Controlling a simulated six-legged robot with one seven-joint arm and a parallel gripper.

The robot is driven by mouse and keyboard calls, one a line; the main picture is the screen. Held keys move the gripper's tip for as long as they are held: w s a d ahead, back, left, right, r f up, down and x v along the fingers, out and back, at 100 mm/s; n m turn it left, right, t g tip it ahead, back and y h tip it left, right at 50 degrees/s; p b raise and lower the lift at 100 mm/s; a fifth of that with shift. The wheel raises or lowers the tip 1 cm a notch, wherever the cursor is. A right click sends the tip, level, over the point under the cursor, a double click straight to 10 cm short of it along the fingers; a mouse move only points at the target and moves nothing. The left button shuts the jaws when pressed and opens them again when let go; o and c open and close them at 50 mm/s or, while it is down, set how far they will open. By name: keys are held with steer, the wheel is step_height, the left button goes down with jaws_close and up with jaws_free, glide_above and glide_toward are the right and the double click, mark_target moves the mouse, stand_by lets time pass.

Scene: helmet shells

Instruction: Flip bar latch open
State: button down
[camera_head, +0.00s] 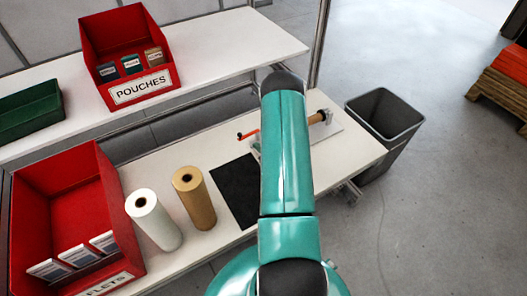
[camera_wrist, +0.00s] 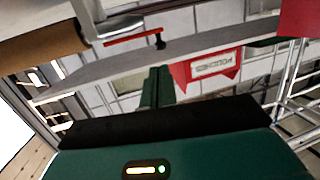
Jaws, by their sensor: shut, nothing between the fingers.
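The bar latch shows as a red bar (camera_head: 250,134) with a dark knob at its left end, at the back of the lower bench in the head view. In the wrist view the red bar (camera_wrist: 130,38) runs across the upper left, and its black knob hangs at the right end. My gripper (camera_wrist: 158,72) is shut and empty, below the knob in the wrist picture and apart from it. In the head view my teal arm hides the gripper and part of the latch's device. A brown roll (camera_head: 318,118) lies on that device; it also shows in the wrist view (camera_wrist: 40,46).
A dark mat (camera_head: 235,190), a tan roll (camera_head: 194,198) and a white roll (camera_head: 153,219) are on the bench (camera_head: 355,150). A red bin (camera_head: 60,190) stands at left. A red POUCHES bin (camera_head: 130,70) and a green bin (camera_head: 30,112) sit on the shelf. A grey trash bin (camera_head: 385,118) stands right.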

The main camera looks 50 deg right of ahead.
mark_target(241, 136)
steer(key=w, duration=0.2)
steer(key=w+f, duration=0.1)
steer(key=w, duration=0.5)
steer(key=shift+d+f, duration=0.2)
